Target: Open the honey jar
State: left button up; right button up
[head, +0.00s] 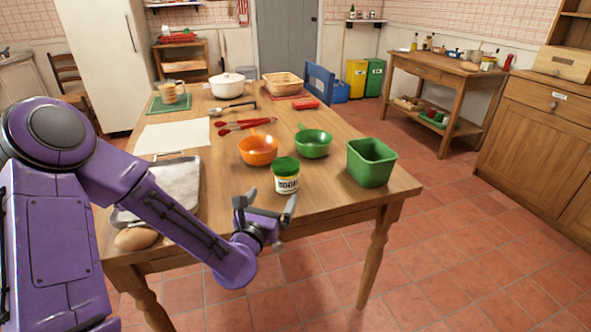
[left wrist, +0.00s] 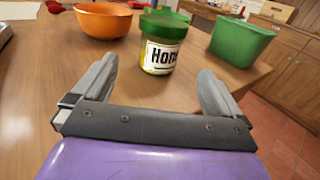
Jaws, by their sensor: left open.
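The honey jar (head: 286,177) stands upright on the wooden table near its front edge, with a green lid on top and a white label. In the left wrist view the honey jar (left wrist: 160,48) is ahead of the fingers, between their directions, with its lid on. My left gripper (head: 265,203) is open and empty, just in front of the jar and apart from it. Its two fingers (left wrist: 155,85) are spread wide in the left wrist view. My right gripper is not in view.
An orange bowl (head: 258,151) and a green bowl (head: 313,144) stand behind the jar. A green square tub (head: 371,163) is to its right. A metal tray (head: 170,183) and a brown egg-shaped item (head: 135,239) lie left. Bare table lies between jar and tub.

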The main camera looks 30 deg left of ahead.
aim_at(282, 181)
pick_arm(q)
jog(key=x, duration=1.1)
jog(key=shift+r, duration=0.1)
jog(key=shift+d, duration=0.1)
jog(key=c, duration=1.2)
